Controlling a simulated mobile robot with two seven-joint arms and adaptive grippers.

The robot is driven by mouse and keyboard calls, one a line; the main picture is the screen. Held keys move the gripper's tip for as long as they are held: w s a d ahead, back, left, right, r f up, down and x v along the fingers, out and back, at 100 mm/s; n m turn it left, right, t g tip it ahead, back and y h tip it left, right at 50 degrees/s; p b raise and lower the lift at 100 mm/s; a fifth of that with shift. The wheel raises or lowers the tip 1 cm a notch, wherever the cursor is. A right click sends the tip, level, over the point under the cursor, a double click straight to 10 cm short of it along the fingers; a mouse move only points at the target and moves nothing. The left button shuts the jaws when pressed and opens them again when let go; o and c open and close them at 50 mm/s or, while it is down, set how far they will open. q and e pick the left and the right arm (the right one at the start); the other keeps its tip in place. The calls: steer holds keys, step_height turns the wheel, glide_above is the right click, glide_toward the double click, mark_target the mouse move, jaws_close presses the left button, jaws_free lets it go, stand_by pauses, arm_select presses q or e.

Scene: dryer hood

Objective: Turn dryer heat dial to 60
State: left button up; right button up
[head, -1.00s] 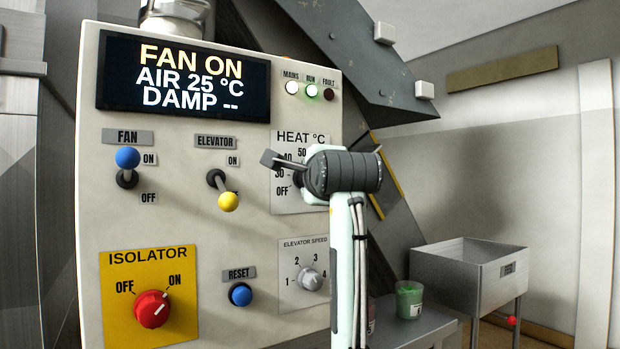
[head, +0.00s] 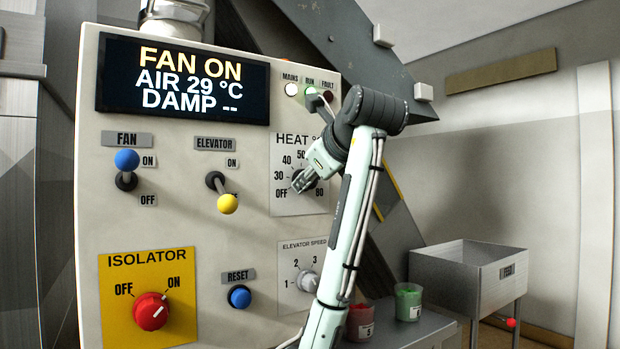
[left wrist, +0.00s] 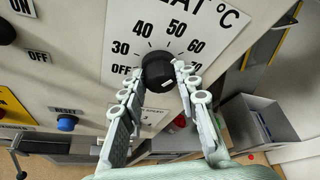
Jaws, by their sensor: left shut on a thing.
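The heat dial (left wrist: 158,70) is a black round knob on a white scale plate (left wrist: 125,20) marked OFF and 30 upward. My left gripper (left wrist: 160,84) has its two fingers on either side of the dial, shut on it. A white mark shows at the dial's lower right edge; I cannot tell the exact setting. In the head view the left gripper (head: 304,180) reaches down to the dial from the upper right and hides much of it, with the scale plate (head: 283,203) behind. My right gripper is not in view.
The display (head: 183,78) reads FAN ON, AIR 29 °C, DAMP --. The elevator speed dial (head: 308,281) is just below, partly behind my left arm. The elevator lever (head: 227,203) and fan lever (head: 127,160) are to the left. Jars (head: 408,302) and a metal bin (head: 465,285) stand right.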

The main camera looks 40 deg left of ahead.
arm_select(q)
steer(key=shift+m+g, duration=0.5)
steer(key=shift+m, duration=0.3)
steer(key=o, duration=1.1)
steer(key=shift+w, duration=0.1)
steer(key=shift+o, duration=0.2)
steer(key=v, duration=1.2)
steer(key=shift+d, duration=0.15)
